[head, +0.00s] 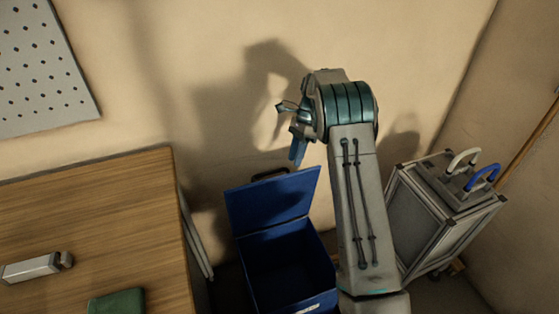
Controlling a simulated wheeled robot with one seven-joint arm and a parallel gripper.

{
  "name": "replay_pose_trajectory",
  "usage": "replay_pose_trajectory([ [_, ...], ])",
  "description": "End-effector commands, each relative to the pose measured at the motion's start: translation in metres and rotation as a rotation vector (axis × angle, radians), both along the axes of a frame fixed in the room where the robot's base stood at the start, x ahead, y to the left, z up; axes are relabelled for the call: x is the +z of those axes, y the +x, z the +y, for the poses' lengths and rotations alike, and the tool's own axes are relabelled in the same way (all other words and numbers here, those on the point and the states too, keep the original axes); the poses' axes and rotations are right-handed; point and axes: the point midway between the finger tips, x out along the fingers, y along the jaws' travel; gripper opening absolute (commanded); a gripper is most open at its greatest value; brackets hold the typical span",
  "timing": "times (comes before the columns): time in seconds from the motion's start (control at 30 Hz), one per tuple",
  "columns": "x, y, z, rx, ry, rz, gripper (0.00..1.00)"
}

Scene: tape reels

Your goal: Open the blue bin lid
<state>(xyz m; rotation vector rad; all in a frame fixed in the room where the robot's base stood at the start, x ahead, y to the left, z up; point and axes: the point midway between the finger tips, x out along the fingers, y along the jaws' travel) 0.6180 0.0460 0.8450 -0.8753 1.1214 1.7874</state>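The blue bin (285,275) stands on the floor to the right of the wooden table. Its blue lid (272,200) is raised, leaning back toward the wall, and the inside of the bin shows dark. A dark handle sits at the lid's top edge. My gripper (294,138) is above the raised lid, near its upper right corner, pointing down. It appears apart from the lid. It is seen side-on and partly hidden by my wrist, so the gap between its fingers is not clear. Nothing is visibly held.
The wooden table (95,220) at left carries a white cylinder-ended box (32,268) and a green block (117,302). A grey framed case (440,220) with a white and a blue handle stands right of my arm. A perforated board (42,70) hangs on the wall.

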Motion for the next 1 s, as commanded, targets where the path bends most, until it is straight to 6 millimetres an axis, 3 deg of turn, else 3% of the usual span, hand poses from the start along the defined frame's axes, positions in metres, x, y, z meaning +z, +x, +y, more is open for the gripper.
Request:
replay_pose_trajectory([
  [0.1, 0.01, -0.005, -0.016, -0.001, 0.0, -0.001, 0.34],
  [0.3, 0.017, -0.01, -0.027, 0.001, 0.0, 0.0, 0.34],
  [0.8, 0.019, -0.01, -0.028, 0.002, 0.0, -0.002, 0.34],
  [1.0, 0.043, -0.021, -0.03, 0.055, 0.012, -0.059, 0.34],
])
